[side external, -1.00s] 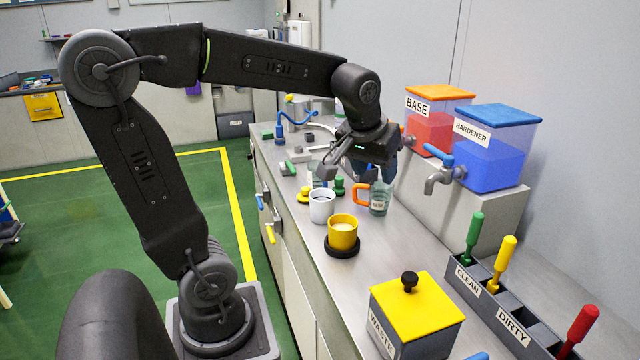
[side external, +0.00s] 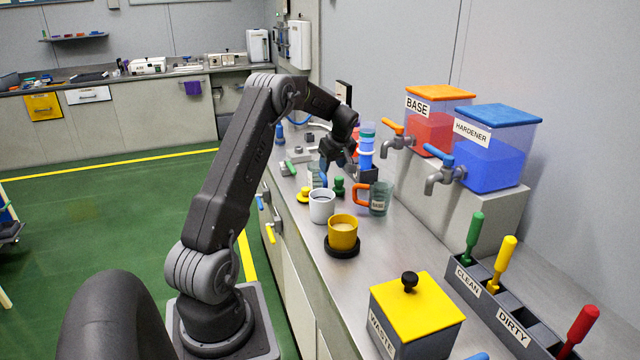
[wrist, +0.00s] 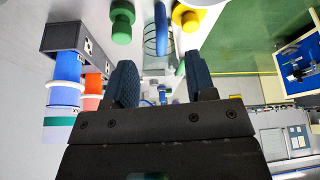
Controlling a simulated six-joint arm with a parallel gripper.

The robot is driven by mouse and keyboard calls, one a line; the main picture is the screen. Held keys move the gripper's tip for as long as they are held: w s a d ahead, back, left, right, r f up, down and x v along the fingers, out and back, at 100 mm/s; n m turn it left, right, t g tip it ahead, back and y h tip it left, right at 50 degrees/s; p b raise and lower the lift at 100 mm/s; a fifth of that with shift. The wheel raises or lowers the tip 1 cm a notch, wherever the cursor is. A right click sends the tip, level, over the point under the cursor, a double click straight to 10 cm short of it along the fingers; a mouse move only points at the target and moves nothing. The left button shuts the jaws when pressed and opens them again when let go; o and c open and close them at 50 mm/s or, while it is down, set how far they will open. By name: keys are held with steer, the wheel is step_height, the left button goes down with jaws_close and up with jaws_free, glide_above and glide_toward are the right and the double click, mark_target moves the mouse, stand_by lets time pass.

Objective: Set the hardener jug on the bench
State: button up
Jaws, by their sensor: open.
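The hardener jug, clear with a blue handle, stands on the bench behind the white cup; its glass (side external: 315,172) is partly hidden in the side view. In the wrist view its blue handle (wrist: 162,30) lies ahead of my fingertips, lined up with the gap between them, with the clear body (wrist: 150,42) beside it. Whether a finger touches the handle I cannot tell.
A base jug (side external: 380,199) with an orange handle, a white cup (side external: 321,206) and a yellow cup (side external: 343,231) stand nearer the camera. Green (side external: 338,187) and yellow (side external: 304,195) pieces flank the jug. A dark holder (wrist: 72,38) with blue and red bottles is close by.

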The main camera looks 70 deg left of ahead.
mark_target(326, 182)
steer(key=x, duration=1.1)
steer(key=shift+a+f, duration=0.1)
steer(key=shift+f, duration=0.1)
steer(key=shift+c, duration=0.4)
jaws_close()
